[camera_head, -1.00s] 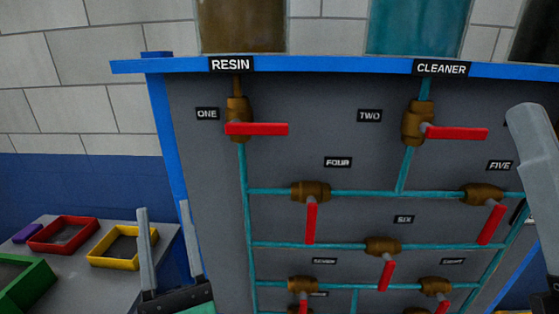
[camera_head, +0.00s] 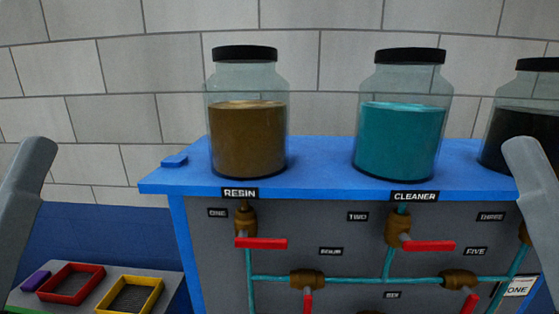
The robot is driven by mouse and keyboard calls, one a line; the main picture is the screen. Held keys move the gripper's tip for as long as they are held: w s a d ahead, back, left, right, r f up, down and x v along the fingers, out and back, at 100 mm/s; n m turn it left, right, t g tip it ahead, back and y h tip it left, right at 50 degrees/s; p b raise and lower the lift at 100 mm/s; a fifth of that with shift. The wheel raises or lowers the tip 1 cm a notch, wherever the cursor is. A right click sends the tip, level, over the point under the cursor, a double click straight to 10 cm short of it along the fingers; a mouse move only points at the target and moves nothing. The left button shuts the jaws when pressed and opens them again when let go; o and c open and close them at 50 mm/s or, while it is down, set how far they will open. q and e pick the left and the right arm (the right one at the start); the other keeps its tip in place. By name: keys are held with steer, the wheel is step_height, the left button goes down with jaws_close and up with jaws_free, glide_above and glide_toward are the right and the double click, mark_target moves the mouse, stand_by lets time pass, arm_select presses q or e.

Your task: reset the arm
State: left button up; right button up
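Neither of my grippers shows. A grey link of my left arm (camera_head: 22,205) rises at the left edge, and a matching grey link of my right arm (camera_head: 530,180) rises at the right edge. Both arms' ends are outside the view. The panel (camera_head: 335,232) stands ahead of me with a blue top (camera_head: 322,165). Valve one (camera_head: 245,220) and valve two (camera_head: 398,230) both have their red handles pointing right, level. The red handle of valve four (camera_head: 307,300) hangs down and runs out of the frame. The handle at five (camera_head: 470,302) also hangs down, slightly slanted.
A brown resin jar (camera_head: 247,140), a teal cleaner jar (camera_head: 400,140) and a dark jar (camera_head: 520,125) stand on the panel's top. At lower left, a red tray (camera_head: 72,283) and a yellow tray (camera_head: 130,295) sit on a grey table. A white card (camera_head: 517,287) shows at lower right.

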step_height(320, 180, up, 23)
steer(key=p, duration=1.9)
steer(key=shift+r+p, duration=0.15)
steer(key=shift+p, duration=0.15)
step_height(320, 180, down, 38)
steer(key=b, duration=3.8)
